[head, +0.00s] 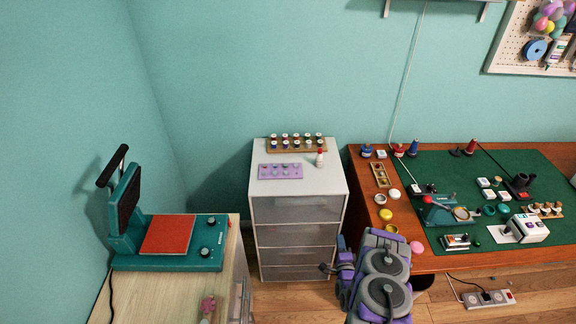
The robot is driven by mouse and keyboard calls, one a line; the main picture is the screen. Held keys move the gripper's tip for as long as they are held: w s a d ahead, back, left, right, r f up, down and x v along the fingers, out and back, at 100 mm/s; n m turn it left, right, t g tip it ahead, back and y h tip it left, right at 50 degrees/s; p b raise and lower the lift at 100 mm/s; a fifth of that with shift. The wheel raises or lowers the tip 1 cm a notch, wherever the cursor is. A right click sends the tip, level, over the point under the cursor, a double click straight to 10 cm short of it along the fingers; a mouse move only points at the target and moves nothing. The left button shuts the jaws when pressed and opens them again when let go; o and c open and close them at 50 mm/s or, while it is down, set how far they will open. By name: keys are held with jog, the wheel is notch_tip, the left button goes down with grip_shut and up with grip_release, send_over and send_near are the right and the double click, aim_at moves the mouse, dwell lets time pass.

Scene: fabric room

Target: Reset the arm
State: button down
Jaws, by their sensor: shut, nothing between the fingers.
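My arm, purple and grey, is folded up at the bottom of the head view, in front of the gap between the drawer cabinet and the desk. My gripper (327,268) shows as a small dark shape at its left side, in front of the cabinet's lower drawers. It is shut and holds nothing. It appears clear of the furniture, though the exact distance is hard to judge.
A white drawer cabinet (265,205) bears a purple tray (280,171) and a rack of spools (297,145). A teal heat press (165,262) stands on the left wooden table (232,262). The right desk (365,186) has a green mat (450,171) with many small items.

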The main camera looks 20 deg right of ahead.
jog(key=w+a+r+n+g+y, duration=0.35)
jog(key=w+r+n, duration=0.35)
jog(key=w+r, duration=0.3)
jog(key=s+a+r+n+g, duration=0.3)
jog(key=a+r, duration=0.1)
jog(key=r, duration=0.4)
jog(key=s+a+r+n+g, duration=0.2)
jog(key=s+a+r+g, duration=0.15)
jog(key=r, duration=0.45)
jog(key=s+a+r+n+g, duration=0.2)
jog(key=s+a+r, duration=0.2)
jog(key=s+r, duration=0.3)
jog(key=s+a+r+n+g, duration=0.25)
jog(key=s+a+r, duration=0.2)
jog(key=s, duration=0.55)
jog(key=s+a+r+n+g+y, duration=0.1)
jog(key=s+a+r+n+g, duration=0.1)
jog(key=s, duration=1.1)
jog(key=s+a+r+n+g, duration=0.2)
jog(key=s+a+r, duration=0.3)
jog(key=s, duration=0.7)
jog(key=shift+s+n+y, duration=0.35)
jog(key=shift+n, duration=0.1)
jog(key=shift+g, duration=0.25)
